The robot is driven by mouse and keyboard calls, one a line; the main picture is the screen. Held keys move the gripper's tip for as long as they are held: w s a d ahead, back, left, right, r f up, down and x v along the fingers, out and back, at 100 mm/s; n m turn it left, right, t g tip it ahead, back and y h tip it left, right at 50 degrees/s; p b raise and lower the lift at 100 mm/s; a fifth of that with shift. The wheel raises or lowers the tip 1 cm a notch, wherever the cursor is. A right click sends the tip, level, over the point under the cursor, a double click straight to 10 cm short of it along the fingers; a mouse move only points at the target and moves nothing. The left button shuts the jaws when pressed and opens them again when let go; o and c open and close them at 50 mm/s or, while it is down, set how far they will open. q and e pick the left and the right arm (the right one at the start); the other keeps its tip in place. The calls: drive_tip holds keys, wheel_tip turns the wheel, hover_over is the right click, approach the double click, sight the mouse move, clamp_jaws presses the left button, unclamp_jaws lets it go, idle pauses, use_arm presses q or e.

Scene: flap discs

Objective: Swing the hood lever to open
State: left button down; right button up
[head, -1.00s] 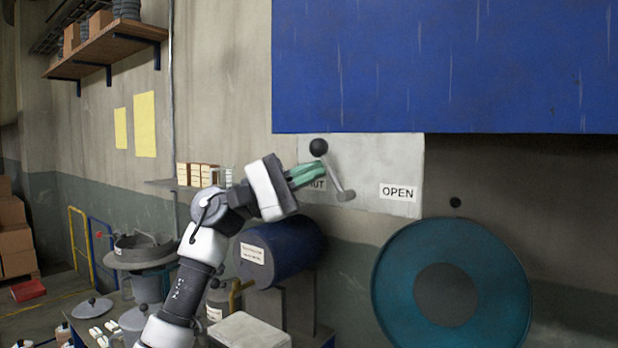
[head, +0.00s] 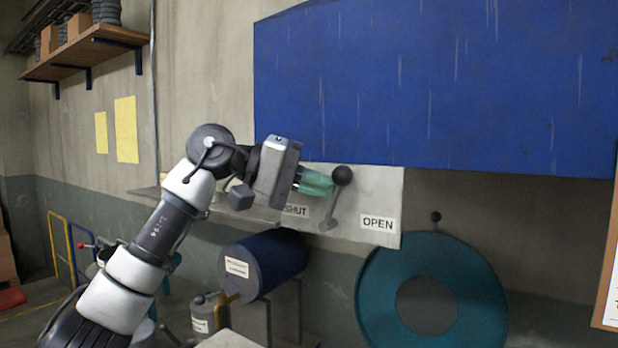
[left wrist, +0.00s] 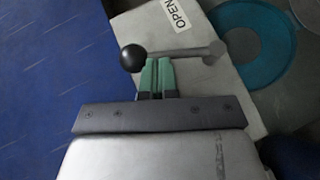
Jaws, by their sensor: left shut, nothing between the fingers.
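The hood lever has a black ball knob (head: 342,175) on a grey rod whose lower end is at a pivot (head: 327,224) on a pale plate. The rod stands nearly upright, leaning slightly right. The plate bears a SHUT label (head: 296,210) to the left, partly behind my arm, and an OPEN label (head: 378,223) to the right. My left gripper (head: 327,184) is shut and empty, its green fingertips at the lever's left side by the knob. In the left wrist view the fingertips (left wrist: 158,62) meet the rod (left wrist: 182,52) beside the knob (left wrist: 132,58); contact looks likely. My right gripper is out of view.
The blue hood (head: 440,85) hangs just above the plate. A teal ring-shaped disc (head: 478,295) is at lower right. A dark blue drum (head: 275,262) sits below my gripper. A wall shelf (head: 85,50) is at upper left.

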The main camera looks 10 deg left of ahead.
use_arm(q)
drive_tip(key=shift+s+d+f, duration=0.1)
drive_tip(key=shift+s+d, duration=0.15)
drive_tip(key=shift+d, duration=0.7)
drive_tip(key=shift+s, duration=0.1)
